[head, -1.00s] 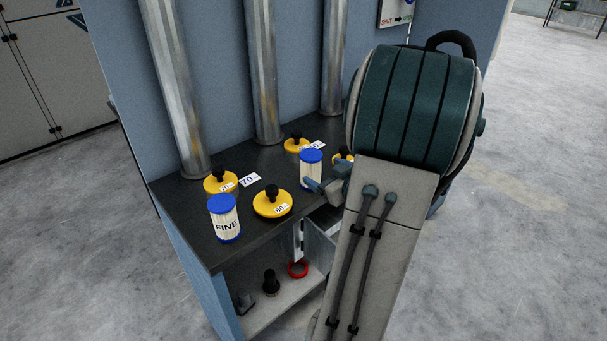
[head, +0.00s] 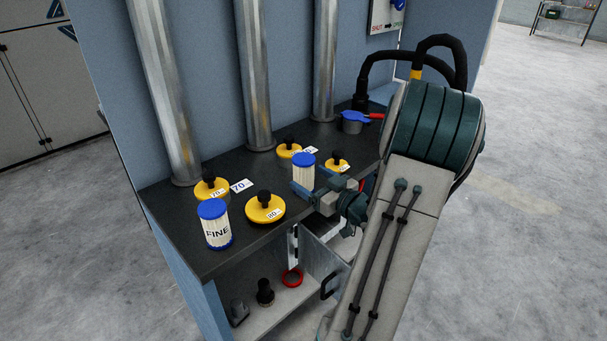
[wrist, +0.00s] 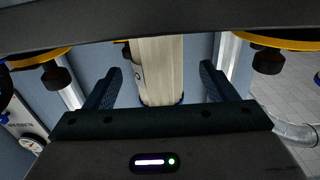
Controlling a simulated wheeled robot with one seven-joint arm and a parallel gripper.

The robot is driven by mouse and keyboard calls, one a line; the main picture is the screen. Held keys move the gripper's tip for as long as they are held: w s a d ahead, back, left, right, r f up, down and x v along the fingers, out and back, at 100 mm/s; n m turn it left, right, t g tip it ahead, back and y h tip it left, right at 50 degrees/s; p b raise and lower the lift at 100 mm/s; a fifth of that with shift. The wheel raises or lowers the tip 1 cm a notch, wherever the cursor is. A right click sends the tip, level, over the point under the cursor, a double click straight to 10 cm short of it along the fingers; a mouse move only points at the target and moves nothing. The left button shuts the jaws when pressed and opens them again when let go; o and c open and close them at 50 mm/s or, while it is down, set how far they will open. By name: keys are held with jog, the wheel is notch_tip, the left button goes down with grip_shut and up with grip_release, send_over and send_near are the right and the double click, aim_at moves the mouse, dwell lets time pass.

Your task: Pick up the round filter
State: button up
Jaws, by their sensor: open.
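Two round pleated filters with blue caps stand upright on the dark bench top (head: 240,242). One filter (head: 218,231), marked FINE, is at the front left. The other filter (head: 302,174) stands further right, and my gripper (head: 308,188) reaches it from the right. My gripper is open, with a finger on either side of this filter. In the wrist view, the pale pleated body (wrist: 160,65) shows between the two blue fingers, with gaps visible on both sides. Any lettering on it is mostly hidden.
Yellow discs with black knobs, such as one marked 80 (head: 264,210), stand close by on the bench. Metal pipes (head: 253,80) rise behind. A blue and grey cup (head: 352,121) is at the back right. A lower shelf holds a red ring (head: 292,278).

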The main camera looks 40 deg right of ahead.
aim_at(295, 156)
jog(key=w, duration=0.5)
jog(key=shift+w+a, duration=0.15)
jog(key=shift+w, duration=0.05)
jog(key=c, duration=1.2)
jog(key=shift+r+p, duration=0.3)
jog(key=shift+r, duration=0.5)
notch_tip(295, 156, up, 3)
jog(key=shift+f, duration=0.2)
jog(key=s+d+r, duration=0.1)
jog(key=d+r, duration=0.1)
jog(key=d, duration=0.1)
jog(key=s+d+r, duration=0.2)
jog(key=d, duration=0.2)
jog(key=s+d+r+p, duration=0.1)
jog(key=s+d+r, duration=0.1)
jog(key=d, duration=0.1)
jog(key=shift+s+d+r, duration=0.2)
jog(key=shift+d+r, duration=0.05)
jog(key=shift+r, duration=0.1)
jog(key=shift+s, duration=0.1)
